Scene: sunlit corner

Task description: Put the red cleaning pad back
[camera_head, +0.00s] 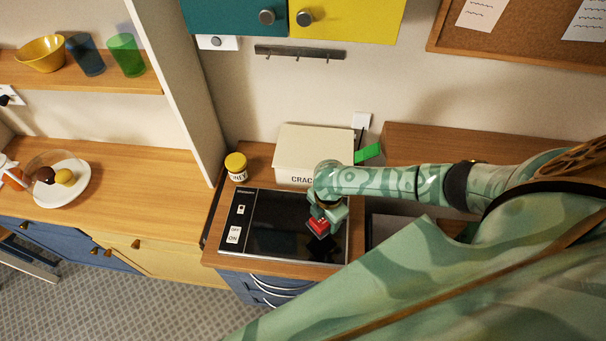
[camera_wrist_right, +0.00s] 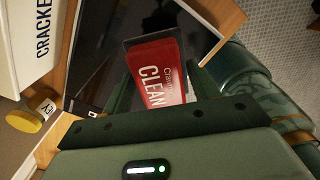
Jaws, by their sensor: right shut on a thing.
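The red cleaning pad (camera_head: 319,226) is in my right gripper (camera_head: 327,212), over the right part of a black glass cooktop (camera_head: 275,225). In the right wrist view the pad (camera_wrist_right: 160,75) shows its red face with white "CLEAN" lettering and a dark edge. The fingers of my right gripper (camera_wrist_right: 154,95) are shut on it from both sides. I cannot tell whether the pad touches the glass. My left gripper is not in view.
A white cracker box (camera_head: 312,150) stands behind the cooktop, with a yellow-lidded jar (camera_head: 236,167) to its left. A green object (camera_head: 367,153) is beside the box. A white plate (camera_head: 62,190) with food lies on the left counter. Grey floor (camera_head: 110,265) shows in front.

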